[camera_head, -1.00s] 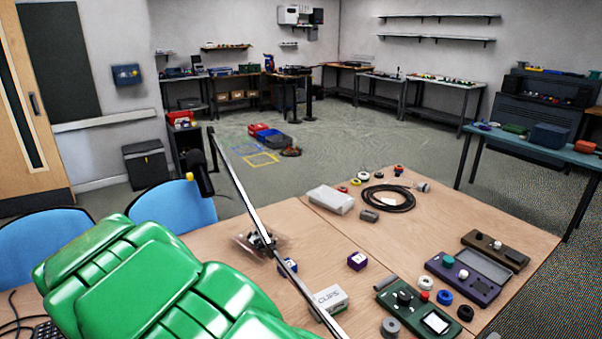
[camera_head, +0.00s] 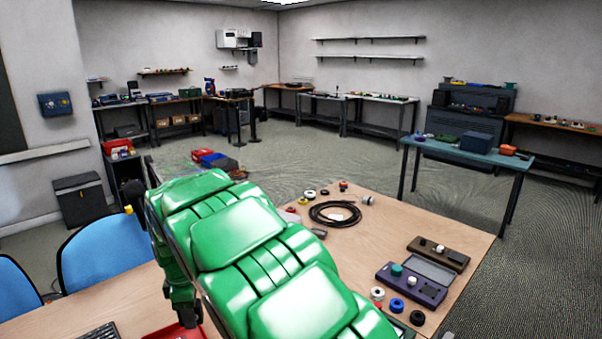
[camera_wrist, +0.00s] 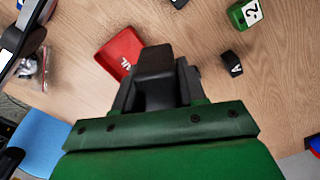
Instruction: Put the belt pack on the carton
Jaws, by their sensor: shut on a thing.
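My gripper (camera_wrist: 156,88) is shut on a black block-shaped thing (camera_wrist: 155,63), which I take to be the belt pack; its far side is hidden. In the head view my green arm crosses the middle and my gripper (camera_head: 187,316) hangs low at its left, with the held thing not clear there. It is over the wooden table (camera_head: 105,300), close to a red tray (camera_wrist: 122,50). No carton shows now; the white box marked CLIPS from the earlier view is out of sight, probably behind my arm.
In the wrist view a green box (camera_wrist: 246,13) and a small black block (camera_wrist: 231,63) stand on the wood. At the right lie a purple device (camera_head: 411,287), a brown device (camera_head: 438,253) and a coiled black cable (camera_head: 335,214). Blue chairs (camera_head: 108,252) line the left edge.

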